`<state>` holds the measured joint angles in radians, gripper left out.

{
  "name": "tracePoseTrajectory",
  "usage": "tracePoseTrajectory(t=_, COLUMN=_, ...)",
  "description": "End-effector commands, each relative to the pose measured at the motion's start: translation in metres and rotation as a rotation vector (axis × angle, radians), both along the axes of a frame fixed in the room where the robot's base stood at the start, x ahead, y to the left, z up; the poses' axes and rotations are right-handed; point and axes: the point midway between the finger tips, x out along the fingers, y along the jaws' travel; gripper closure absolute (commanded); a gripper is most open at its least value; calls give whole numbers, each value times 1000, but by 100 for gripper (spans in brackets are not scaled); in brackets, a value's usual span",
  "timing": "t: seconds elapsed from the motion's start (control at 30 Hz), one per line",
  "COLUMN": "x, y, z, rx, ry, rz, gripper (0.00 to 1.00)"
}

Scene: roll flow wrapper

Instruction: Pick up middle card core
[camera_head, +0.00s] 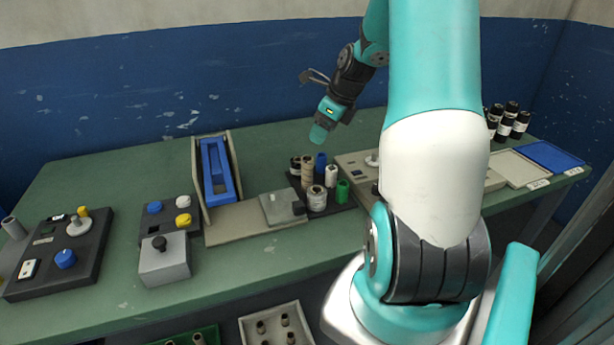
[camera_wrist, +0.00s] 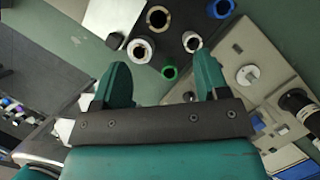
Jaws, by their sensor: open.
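A tan card-coloured core (camera_head: 307,172) stands upright among several rolls on a dark mat on the bench. It also appears to show end-on at the top of the wrist view (camera_wrist: 158,18). More small brownish cores (camera_head: 284,320) stand in a pale tray below the bench; I cannot tell which core is called the middle one. My gripper (camera_head: 318,134) hangs above and behind the roll group, apart from it. In the wrist view my gripper (camera_wrist: 162,74) has its two teal fingers spread, with no object held between them.
Around the tan core stand a blue roll (camera_head: 321,161), a green roll (camera_head: 342,191) and white rolls (camera_head: 331,175). A blue-railed fixture (camera_head: 218,172) and control boxes stand left. Dark bottles (camera_head: 510,117) and trays (camera_head: 550,156) stand right. The back left bench is clear.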

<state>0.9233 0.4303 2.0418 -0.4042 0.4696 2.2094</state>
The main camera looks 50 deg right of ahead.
Motion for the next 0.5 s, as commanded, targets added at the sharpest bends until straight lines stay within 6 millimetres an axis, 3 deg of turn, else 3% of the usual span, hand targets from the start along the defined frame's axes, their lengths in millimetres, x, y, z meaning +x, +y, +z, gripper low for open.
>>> tracePoseTrajectory(t=0.2, x=18, y=6, z=-46, rx=3, ry=4, rz=4, gripper=32)
tracePoseTrajectory(t=0.5, x=28, y=8, z=-72, rx=0, ry=1, rz=3, gripper=32)
